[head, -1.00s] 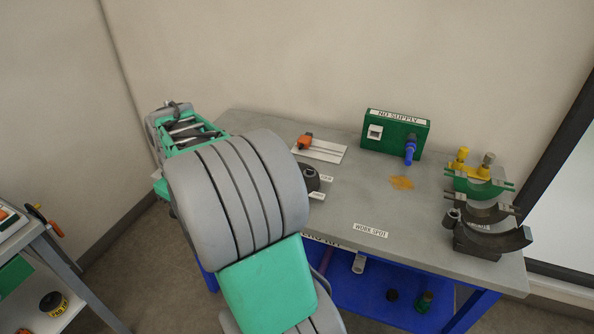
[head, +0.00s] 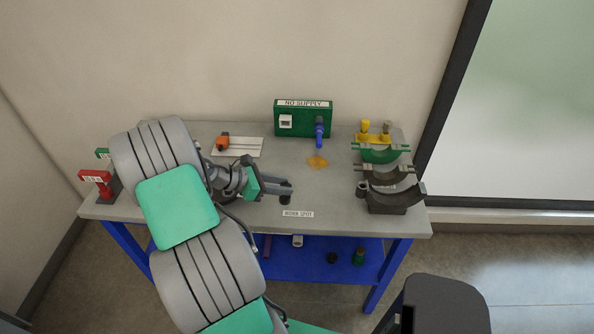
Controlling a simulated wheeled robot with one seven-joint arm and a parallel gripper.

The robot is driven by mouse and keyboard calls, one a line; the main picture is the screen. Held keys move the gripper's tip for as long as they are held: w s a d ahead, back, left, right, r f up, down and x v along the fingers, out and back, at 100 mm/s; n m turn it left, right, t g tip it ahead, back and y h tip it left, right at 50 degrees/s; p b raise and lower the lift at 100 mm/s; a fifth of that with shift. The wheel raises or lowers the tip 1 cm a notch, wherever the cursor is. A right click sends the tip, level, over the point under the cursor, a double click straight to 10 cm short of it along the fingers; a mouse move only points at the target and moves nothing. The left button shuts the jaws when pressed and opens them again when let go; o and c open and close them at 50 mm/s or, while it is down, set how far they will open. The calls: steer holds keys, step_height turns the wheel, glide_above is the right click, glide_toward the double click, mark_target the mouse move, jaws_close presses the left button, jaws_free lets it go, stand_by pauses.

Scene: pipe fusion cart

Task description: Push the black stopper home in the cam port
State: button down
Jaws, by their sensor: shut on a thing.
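My gripper (head: 287,190) reaches over the cart top from the left, above and just behind the WORK SPOT label. It is shut on a small dark piece (head: 285,200) under its fingertips, which looks like the black stopper; the fingers partly cover it. No label for the cam port is readable. A small upright grey tube (head: 362,188) stands beside the dark half-ring clamp (head: 395,200) at the right, apart from my gripper. I cannot tell whether this tube is the cam port.
An orange-handled tool (head: 222,142) lies on a white plate. Red stand (head: 97,180) is at left. The cart top (head: 330,190) is clear between gripper and clamps.

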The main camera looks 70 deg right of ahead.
steer(key=s+d+r+n+h, duration=0.1)
steer(key=s+r, duration=0.1)
steer(key=s, duration=0.3)
steer(key=f+b, duration=0.6)
steer(key=f, duration=0.2)
steer(key=shift+w+f, duration=0.2)
steer(key=c, duration=1)
jaws_free()
steer(key=shift+o, duration=0.2)
